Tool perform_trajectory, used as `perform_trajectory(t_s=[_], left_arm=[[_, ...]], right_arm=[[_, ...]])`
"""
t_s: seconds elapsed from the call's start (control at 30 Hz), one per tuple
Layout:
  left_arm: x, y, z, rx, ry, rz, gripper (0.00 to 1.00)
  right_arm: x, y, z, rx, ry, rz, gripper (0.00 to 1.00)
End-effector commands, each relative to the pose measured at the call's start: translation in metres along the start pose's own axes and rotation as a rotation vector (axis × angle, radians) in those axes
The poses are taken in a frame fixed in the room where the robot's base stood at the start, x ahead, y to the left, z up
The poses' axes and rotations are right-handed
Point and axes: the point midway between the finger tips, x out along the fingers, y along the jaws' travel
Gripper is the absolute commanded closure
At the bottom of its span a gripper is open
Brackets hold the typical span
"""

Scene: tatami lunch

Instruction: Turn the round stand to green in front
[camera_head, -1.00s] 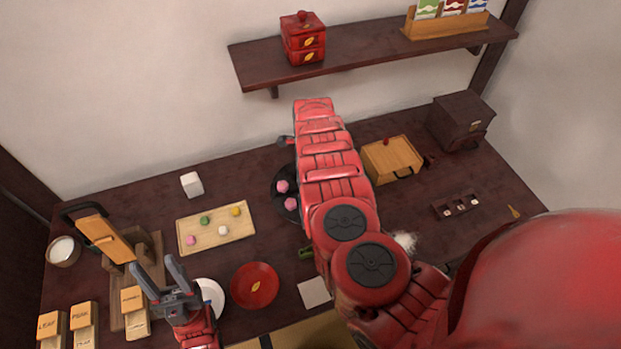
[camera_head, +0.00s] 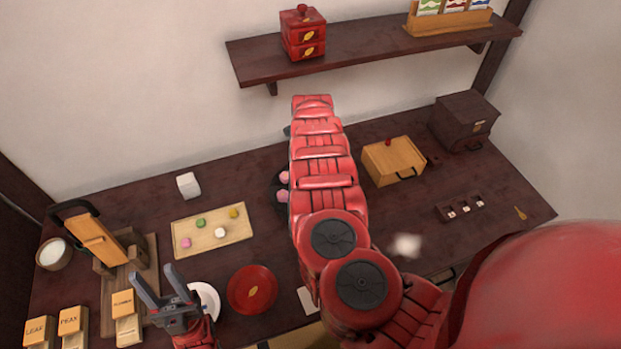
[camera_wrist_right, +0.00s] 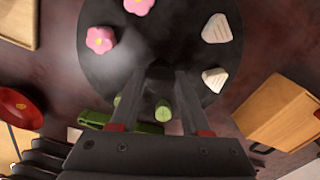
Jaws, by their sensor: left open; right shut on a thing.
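The dark round stand (camera_wrist_right: 105,72) fills the upper middle of the right wrist view. It carries two pink flower sweets (camera_wrist_right: 100,40), two whitish wedge pieces (camera_wrist_right: 215,80) and green pieces (camera_wrist_right: 163,110) near my fingers. In the head view only its left edge (camera_head: 279,208) and pink sweets show; my right arm hides the rest. My right gripper (camera_wrist_right: 160,72) is over the stand, its fingers closed around a dark part in its middle, which is hard to make out. My left gripper (camera_head: 163,287) is open and empty at the lower left, beside a white plate.
A wooden tray of small sweets (camera_head: 240,232) and a red plate (camera_head: 252,289) stand left of my right arm. A wooden box (camera_head: 393,162) and a dark segmented tray (camera_head: 460,206) are on the right. A shelf (camera_head: 360,48) hangs above the table.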

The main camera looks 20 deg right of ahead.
Motion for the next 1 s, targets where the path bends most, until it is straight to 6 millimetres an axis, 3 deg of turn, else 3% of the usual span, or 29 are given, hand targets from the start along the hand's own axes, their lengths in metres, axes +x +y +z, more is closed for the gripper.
perform_trajectory(t_s=[0.93, 0.97, 1.0], left_arm=[[-0.0079, 0.0004, 0.0013, 0.0, 0.0, 0.0, 0.5], [-0.0079, 0.0004, 0.0013, 0.0, 0.0, 0.0, 0.5], [-0.0079, 0.0004, 0.0013, 0.0, 0.0, 0.0, 0.5]], right_arm=[[0.0014, 0.0014, -0.0015, 0.106, 0.005, 0.004, 1.0], [0.0013, 0.0014, -0.0015, 0.106, 0.005, 0.004, 0.52], [0.0013, 0.0014, -0.0015, 0.106, 0.005, 0.004, 0.45]])
